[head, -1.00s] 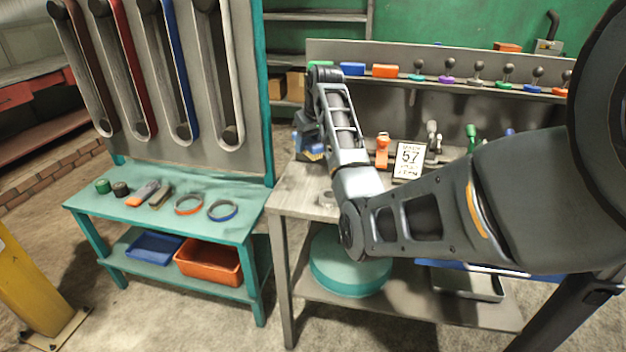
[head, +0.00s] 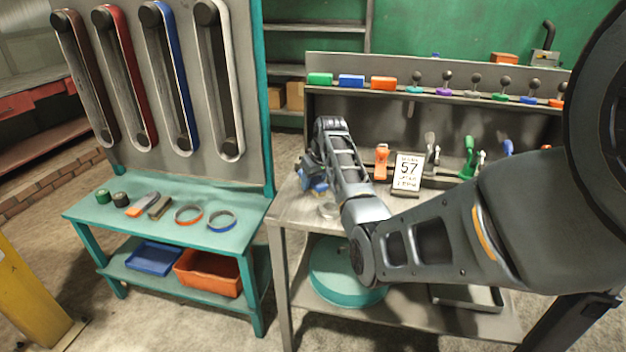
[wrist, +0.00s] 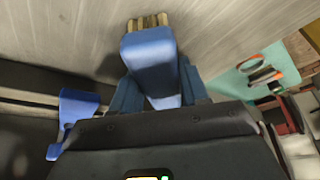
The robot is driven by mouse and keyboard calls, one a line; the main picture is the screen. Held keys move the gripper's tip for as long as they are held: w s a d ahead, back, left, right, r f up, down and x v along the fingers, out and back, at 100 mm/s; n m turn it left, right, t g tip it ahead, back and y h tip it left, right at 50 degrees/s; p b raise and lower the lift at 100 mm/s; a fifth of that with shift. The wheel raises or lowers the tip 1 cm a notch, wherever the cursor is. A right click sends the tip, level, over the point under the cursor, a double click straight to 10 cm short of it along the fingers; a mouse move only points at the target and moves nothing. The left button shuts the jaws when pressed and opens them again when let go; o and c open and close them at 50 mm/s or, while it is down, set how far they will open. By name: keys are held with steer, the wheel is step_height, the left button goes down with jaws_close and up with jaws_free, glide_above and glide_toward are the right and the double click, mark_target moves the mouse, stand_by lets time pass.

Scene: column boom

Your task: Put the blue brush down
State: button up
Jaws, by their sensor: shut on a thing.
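The blue brush (wrist: 150,58) is between the two blue fingers of my gripper (wrist: 155,85) in the wrist view. My gripper is shut on it. The brush's tan bristles point away from the palm, over the grey worktop (wrist: 75,35). I cannot tell whether the bristles touch the top. In the head view my gripper (head: 312,180) is low over the left end of the grey bench (head: 285,207), partly hidden by my own arm. Only a little blue shows there.
A backboard ledge carries green, blue and orange blocks. A teal table (head: 165,230) with rings stands left, across a gap.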

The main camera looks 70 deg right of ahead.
steer(key=shift+f, duration=0.1)
steer(key=o, duration=1)
steer(key=v, duration=1.2)
